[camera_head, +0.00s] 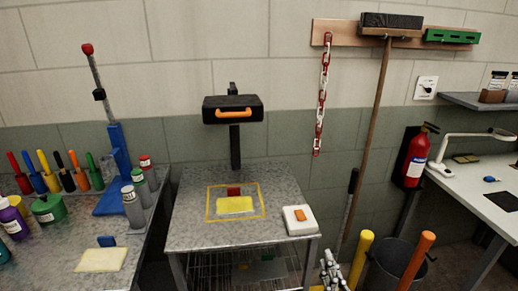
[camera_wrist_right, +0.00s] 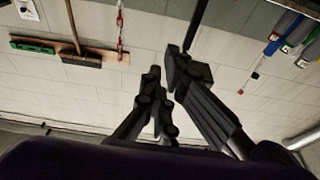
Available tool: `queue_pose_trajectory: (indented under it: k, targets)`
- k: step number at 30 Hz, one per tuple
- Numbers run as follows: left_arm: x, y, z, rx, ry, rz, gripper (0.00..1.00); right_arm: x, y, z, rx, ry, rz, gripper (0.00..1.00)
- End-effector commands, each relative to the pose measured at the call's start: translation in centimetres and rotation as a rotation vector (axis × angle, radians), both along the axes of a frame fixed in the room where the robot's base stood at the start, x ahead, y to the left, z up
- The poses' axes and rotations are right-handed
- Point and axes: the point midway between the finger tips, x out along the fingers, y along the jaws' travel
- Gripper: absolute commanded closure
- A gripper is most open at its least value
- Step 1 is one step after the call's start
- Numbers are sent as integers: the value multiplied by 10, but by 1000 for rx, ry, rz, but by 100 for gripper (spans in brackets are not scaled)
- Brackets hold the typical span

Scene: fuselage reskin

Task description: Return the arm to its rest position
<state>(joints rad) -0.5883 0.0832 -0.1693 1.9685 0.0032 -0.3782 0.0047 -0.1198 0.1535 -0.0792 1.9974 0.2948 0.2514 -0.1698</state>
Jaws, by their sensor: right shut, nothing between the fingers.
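My right gripper (camera_head: 332,268) shows at the bottom of the head view, right of the small metal table. It is grey, points upward, and is shut with nothing in it. In the right wrist view my right gripper (camera_wrist_right: 168,75) shows its dark fingers against the wall, with no object near the tips. The rest of the right arm is mostly below the head view's edge. My left gripper is in neither view.
A metal table (camera_head: 190,233) holds a yellow-framed area and a white box (camera_head: 299,219). Left is a bench with bottles and a yellow pad (camera_head: 101,260). Right are a bin (camera_head: 385,270) with yellow and orange rolls, a fire extinguisher (camera_head: 415,160) and a white desk (camera_head: 480,185).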

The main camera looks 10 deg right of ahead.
Motion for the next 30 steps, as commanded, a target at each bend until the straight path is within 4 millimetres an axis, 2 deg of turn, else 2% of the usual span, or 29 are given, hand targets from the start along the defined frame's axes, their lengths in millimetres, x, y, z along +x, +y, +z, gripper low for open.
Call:
queue_pose_trajectory:
  k: [2,5,6,8,9,13,15,18,21,24,30]
  targets:
    - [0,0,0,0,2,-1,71,1,10,-34,-13,128,28,100]
    - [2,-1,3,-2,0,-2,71,-25,17,-99,-31,354,42,100]
    - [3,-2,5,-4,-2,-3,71,-41,18,-125,-38,446,44,100]
    - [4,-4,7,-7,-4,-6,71,-69,18,-161,-47,578,39,100]
    - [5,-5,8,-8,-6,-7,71,-90,18,-183,-53,661,34,100]
    - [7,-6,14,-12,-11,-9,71,-161,16,-239,-63,885,13,100]
    - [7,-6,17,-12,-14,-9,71,-195,15,-257,-68,969,2,100]
    - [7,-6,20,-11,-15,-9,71,-233,15,-271,-67,1037,-8,100]
    - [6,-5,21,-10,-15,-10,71,-253,14,-276,-59,1067,-16,100]
    - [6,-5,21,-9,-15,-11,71,-260,13,-278,-58,1078,-19,100]
    - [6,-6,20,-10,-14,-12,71,-260,13,-278,-59,1078,-19,100]
